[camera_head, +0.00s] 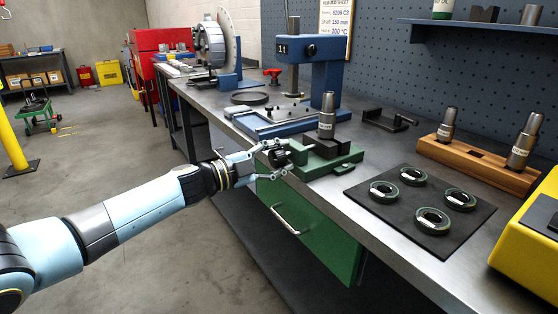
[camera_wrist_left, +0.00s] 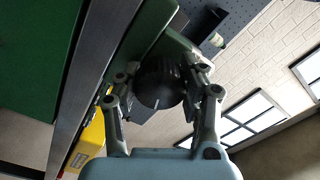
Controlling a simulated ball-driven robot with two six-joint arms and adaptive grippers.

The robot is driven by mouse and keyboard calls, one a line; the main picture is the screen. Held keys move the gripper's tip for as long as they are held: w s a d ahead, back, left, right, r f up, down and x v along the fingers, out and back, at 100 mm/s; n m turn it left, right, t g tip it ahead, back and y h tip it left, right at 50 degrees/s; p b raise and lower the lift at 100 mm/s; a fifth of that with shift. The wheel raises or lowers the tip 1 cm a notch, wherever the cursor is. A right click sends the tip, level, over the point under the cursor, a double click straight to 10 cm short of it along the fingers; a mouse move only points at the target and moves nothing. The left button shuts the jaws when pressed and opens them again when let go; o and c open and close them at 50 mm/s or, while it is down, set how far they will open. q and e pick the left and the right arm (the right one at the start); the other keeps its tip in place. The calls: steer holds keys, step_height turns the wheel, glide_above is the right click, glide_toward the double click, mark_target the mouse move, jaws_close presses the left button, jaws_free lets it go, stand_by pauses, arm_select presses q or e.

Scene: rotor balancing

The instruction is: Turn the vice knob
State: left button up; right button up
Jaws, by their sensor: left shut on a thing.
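The green vice (camera_head: 318,162) stands at the front edge of the metal bench, with a grey metal cylinder (camera_head: 326,118) upright in it. The black vice knob (camera_head: 279,158) faces out over the bench edge. In the left wrist view the round dark knob (camera_wrist_left: 158,82) sits between both fingers. My left gripper (camera_head: 277,160) is shut on the knob, and it also shows in the left wrist view (camera_wrist_left: 160,92). The fingers hide parts of the knob's sides. My right gripper is not in view.
A black mat (camera_head: 470,226) with several bearing rings lies to the right of the vice. A wooden block (camera_head: 480,165) holding metal cylinders stands behind it. A blue press (camera_head: 305,75) stands behind the vice. A green drawer (camera_head: 310,235) is below the bench edge.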

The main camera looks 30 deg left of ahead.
arm_select(q)
steer(key=m, duration=0.1)
steer(key=m+b, duration=0.1)
steer(key=m, duration=0.2)
steer(key=shift+f+m+b, duration=0.25)
steer(key=shift+m+b, duration=0.05)
steer(key=shift+b, duration=0.05)
steer(key=m+b, duration=0.2)
steer(key=m, duration=0.3)
steer(key=shift+m, duration=0.3)
steer(key=o, duration=1.2)
steer(key=shift+r, duration=0.1)
steer(key=shift+s, duration=0.2)
steer(key=v, duration=1.1)
steer(key=shift+s+a, duration=0.1)
steer(key=shift+s, duration=0.25)
